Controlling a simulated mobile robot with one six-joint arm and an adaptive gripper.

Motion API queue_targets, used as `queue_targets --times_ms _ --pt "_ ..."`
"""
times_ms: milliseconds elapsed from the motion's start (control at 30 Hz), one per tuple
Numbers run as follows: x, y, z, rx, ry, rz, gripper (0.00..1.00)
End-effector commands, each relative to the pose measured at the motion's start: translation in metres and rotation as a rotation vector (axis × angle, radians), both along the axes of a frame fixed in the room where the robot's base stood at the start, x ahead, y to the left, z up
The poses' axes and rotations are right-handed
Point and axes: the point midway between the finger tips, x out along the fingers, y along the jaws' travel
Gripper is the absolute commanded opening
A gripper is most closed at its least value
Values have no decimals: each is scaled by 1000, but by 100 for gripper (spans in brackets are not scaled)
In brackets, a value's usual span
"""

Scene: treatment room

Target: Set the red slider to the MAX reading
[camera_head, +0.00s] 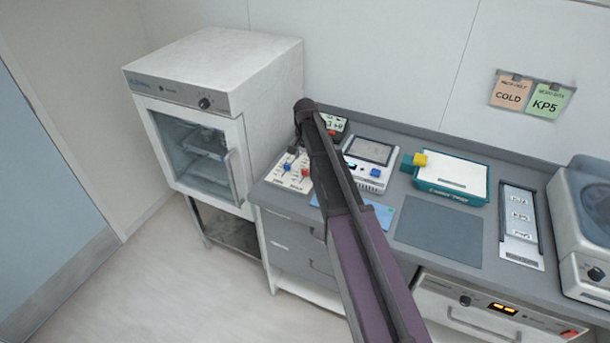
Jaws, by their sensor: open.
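The red slider (304,172) is a small red knob on a white control panel (279,177) at the left end of the grey counter. A blue slider (287,166) sits to its left on the same panel. The lettering and scale marks are too small to read, so I cannot tell the red slider's reading. My gripper (293,149) is open and points down over the back of the panel, up and left of the red slider. It appears apart from the red slider. My arm hides the panel's right side.
A white cabinet (215,100) stands close on the left. Right of my arm are a device with a screen (371,152), a teal-and-white box (452,178) with a yellow part, a dark mat (440,229), a labelled strip (520,225) and a domed machine (590,215).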

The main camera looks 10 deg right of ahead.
Motion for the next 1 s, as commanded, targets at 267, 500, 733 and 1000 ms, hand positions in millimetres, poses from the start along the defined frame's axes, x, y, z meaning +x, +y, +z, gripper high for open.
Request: queue_targets --times_ms 267,500,733,1000 --pt "0 0 -26 0 0 0 71" --pt "0 1 -44 0 0 1 71" --pt "0 1 -57 0 0 1 71" --pt "0 1 -63 0 0 1 71"
